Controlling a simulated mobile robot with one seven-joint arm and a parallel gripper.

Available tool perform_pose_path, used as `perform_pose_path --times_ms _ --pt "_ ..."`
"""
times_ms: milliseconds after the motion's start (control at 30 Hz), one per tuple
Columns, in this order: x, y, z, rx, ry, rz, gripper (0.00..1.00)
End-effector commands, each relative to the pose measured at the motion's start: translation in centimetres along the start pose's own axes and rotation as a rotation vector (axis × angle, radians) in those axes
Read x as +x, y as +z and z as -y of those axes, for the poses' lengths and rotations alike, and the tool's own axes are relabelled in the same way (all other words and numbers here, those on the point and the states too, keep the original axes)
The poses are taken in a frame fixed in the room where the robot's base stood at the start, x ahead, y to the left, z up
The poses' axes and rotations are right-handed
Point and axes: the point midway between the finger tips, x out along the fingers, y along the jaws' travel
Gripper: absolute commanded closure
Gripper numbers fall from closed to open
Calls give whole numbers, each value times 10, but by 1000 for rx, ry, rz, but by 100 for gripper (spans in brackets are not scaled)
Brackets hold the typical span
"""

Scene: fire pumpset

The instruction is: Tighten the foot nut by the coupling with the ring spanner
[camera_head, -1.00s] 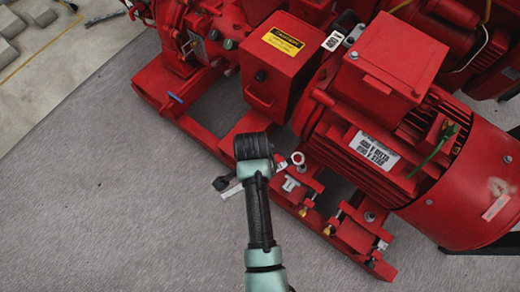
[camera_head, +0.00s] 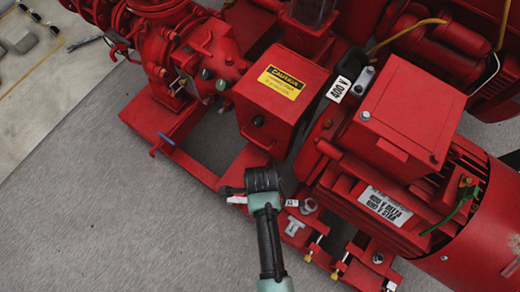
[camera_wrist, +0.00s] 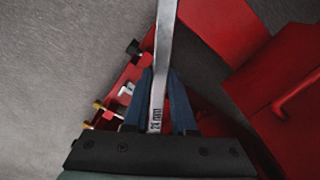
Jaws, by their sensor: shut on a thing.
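My gripper (camera_head: 262,190) is seen from above and behind, just left of the motor's front feet. In the wrist view its two blue fingers (camera_wrist: 163,82) are shut on the ring spanner (camera_wrist: 160,100), a flat silver shank marked 24 mm. The shank runs out past the top edge there, so its ring end is out of that view. In the head view short pale pieces of the spanner (camera_head: 236,200) show beside the gripper. A grey foot nut (camera_head: 308,206) shows on the motor foot by the coupling, right of the gripper. I cannot tell whether the ring touches it.
The red coupling guard (camera_head: 283,95) with a yellow caution label stands just beyond the gripper. The red motor (camera_head: 395,165) rises to the right. Yellow-ended adjusting bolts (camera_head: 318,243) stick out by the feet. The grey floor (camera_head: 110,220) at left is clear.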

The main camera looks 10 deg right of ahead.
Motion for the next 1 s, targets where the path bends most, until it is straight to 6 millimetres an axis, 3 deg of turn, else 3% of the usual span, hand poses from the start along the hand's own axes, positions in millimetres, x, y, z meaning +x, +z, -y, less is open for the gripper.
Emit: perform_pose_path --times_ms 400,700,1000 --pt "-4 2 0 0 0 -1 100" --pt "32 2 1 -1 -1 -1 100" --pt "48 2 1 -1 -2 -1 100"
